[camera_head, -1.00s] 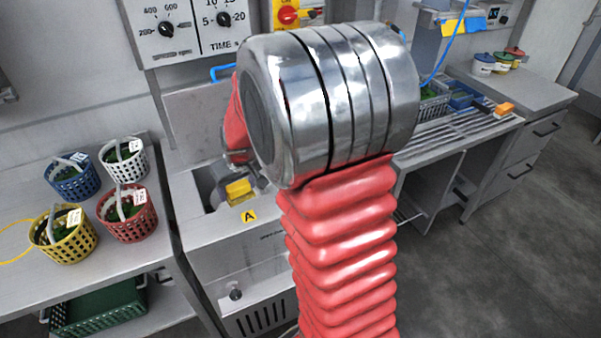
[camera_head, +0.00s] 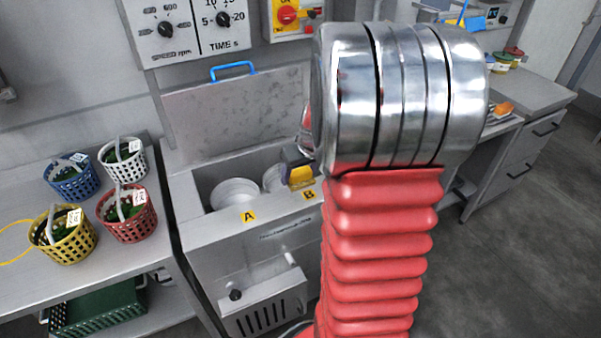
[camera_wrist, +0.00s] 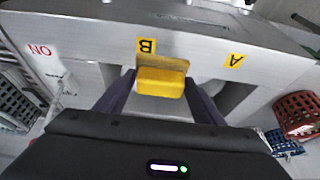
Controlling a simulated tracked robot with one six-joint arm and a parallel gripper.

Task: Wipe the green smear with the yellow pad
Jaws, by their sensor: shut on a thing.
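The yellow pad (camera_head: 300,176) is between the fingers of my gripper (camera_head: 297,168), just above the front rim of the steel basin unit near the B label. In the wrist view the yellow pad (camera_wrist: 161,81) sits between both dark fingers of my gripper (camera_wrist: 161,88), which is shut on it. I cannot tell whether the pad touches the rim. I cannot make out a green smear in either view; my arm covers part of the scene.
The basin unit (camera_head: 196,208) has its lid (camera_head: 235,115) raised, with a white round tub (camera_head: 234,192) inside behind the A label (camera_head: 248,216). Several baskets, including a red one (camera_head: 127,222), stand on the left counter. Jars stand on the far right counter.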

